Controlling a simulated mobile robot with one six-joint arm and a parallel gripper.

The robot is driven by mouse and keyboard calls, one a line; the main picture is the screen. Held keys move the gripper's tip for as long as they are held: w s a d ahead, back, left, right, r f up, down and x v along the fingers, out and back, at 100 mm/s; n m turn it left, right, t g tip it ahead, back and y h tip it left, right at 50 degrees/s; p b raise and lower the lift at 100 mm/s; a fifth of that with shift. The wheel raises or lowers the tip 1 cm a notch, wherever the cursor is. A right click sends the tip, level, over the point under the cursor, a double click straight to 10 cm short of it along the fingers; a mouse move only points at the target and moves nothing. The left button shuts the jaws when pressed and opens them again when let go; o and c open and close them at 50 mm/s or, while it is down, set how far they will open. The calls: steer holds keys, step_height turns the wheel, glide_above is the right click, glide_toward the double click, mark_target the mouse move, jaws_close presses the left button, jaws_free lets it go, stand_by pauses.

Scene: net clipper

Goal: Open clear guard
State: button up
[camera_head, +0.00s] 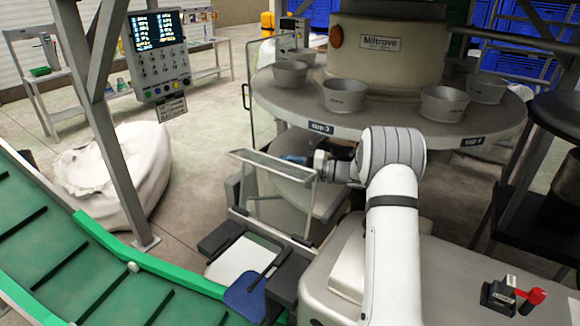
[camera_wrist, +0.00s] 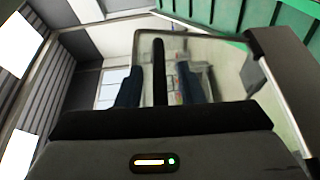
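The clear guard (camera_head: 270,163) is a see-through panel in a pale frame. In the head view it stands roughly upright in front of the grey machine, left of my arm. In the wrist view the clear panel (camera_wrist: 225,65) with its rounded rim fills the upper middle. My gripper (camera_head: 292,160) is at the upper right part of the guard, partly hidden by my wrist. In the wrist view my gripper (camera_wrist: 159,85) shows two dark blue fingers apart, with a dark bar (camera_wrist: 160,65) between them and gaps on both sides. I cannot tell whether the bar belongs to the guard.
A green conveyor (camera_head: 60,265) runs along the lower left. A white pad (camera_head: 236,262) and a blue flap (camera_head: 246,296) lie below the guard. A round table (camera_head: 380,122) with several grey bowls stands behind. A red-handled switch (camera_head: 528,296) is at lower right.

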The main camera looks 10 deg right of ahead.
steer(key=shift+c, duration=0.4)
jaws_close()
steer(key=shift+d, duration=0.1)
